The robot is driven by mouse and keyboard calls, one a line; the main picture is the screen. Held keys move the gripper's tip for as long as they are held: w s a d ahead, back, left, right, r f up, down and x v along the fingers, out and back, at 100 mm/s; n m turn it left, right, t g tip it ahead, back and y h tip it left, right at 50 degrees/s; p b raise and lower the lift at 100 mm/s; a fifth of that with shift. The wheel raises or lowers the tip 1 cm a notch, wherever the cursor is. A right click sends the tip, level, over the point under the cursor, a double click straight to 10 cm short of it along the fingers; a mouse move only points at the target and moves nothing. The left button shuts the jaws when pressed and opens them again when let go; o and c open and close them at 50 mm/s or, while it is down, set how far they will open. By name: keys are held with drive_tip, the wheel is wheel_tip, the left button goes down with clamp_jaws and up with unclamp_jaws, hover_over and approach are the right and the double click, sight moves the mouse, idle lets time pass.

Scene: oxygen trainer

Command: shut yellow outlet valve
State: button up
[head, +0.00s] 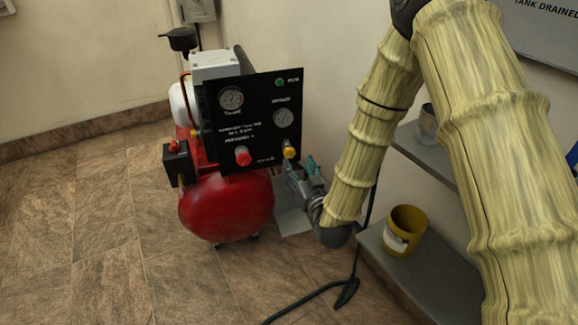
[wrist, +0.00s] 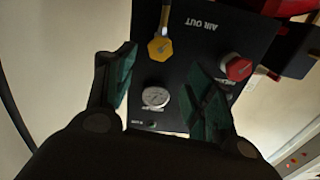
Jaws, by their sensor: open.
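The yellow outlet valve (head: 289,152) is a small yellow knob at the lower right of the black panel (head: 258,92). In the wrist view the yellow valve (wrist: 160,48) shows as a six-sided yellow head with a brass-coloured stem, near the words AIR OUT. My gripper (head: 299,165) is at the panel's lower right corner, just below the valve. In the wrist view my gripper (wrist: 160,62) is open, with teal-padded fingers apart and the valve in line with the gap between them. No contact with the valve shows.
A red knob (head: 242,156) sits left of the yellow valve, above the red tank (head: 225,208). Two gauges are on the panel. A grey shelf (head: 420,285) with a yellow bucket (head: 404,231) stands right. A black hose (head: 345,292) lies on the floor.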

sight(290, 154)
drive_tip(key=f+b, duration=0.1)
drive_tip(key=b, duration=0.2)
drive_tip(key=shift+n, duration=0.4)
drive_tip(key=b, duration=0.4)
drive_tip(key=s+n+b, duration=0.1)
drive_tip(key=b, duration=0.3)
drive_tip(key=shift+s+d+r+n, duration=0.1)
drive_tip(key=shift+s+d+n, duration=0.1)
drive_tip(key=shift+d+n, duration=0.1)
drive_tip(key=shift+a, duration=0.1)
drive_tip(key=b+x, duration=0.3)
drive_tip(key=x, duration=0.6)
drive_tip(key=shift+b, duration=0.4)
drive_tip(key=shift+x, duration=0.9)
drive_tip(key=shift+r, duration=0.1)
drive_tip(key=c, duration=1)
